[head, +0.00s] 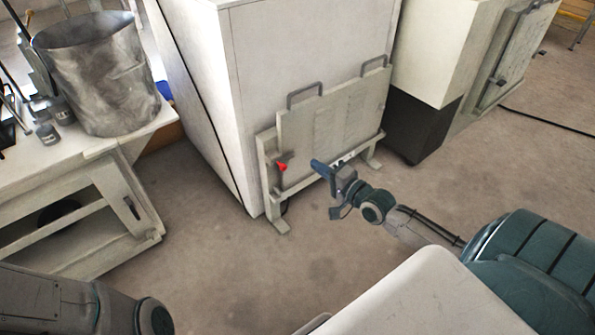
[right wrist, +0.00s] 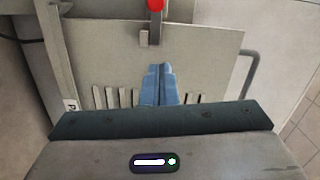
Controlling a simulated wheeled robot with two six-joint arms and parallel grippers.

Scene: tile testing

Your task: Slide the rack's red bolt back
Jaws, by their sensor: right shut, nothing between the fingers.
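The red bolt (head: 282,167) is a small red knob at the left side of the rack (head: 270,150), a low pale frame in front of a tall cabinet. It also shows at the top of the right wrist view (right wrist: 156,5). A flat pale panel (head: 335,112) with two grey handles stands in the rack. My right gripper (head: 318,165) is shut and empty, to the right of the red bolt and apart from it. In the right wrist view its blue fingers (right wrist: 161,72) are together and point toward the bolt. My left gripper is out of view.
A tall pale cabinet (head: 285,50) stands right behind the rack. A white bench (head: 90,150) with a large metal drum (head: 98,75) is at the left. A dark-based cabinet (head: 420,125) is at the right. The floor (head: 225,265) before the rack is clear.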

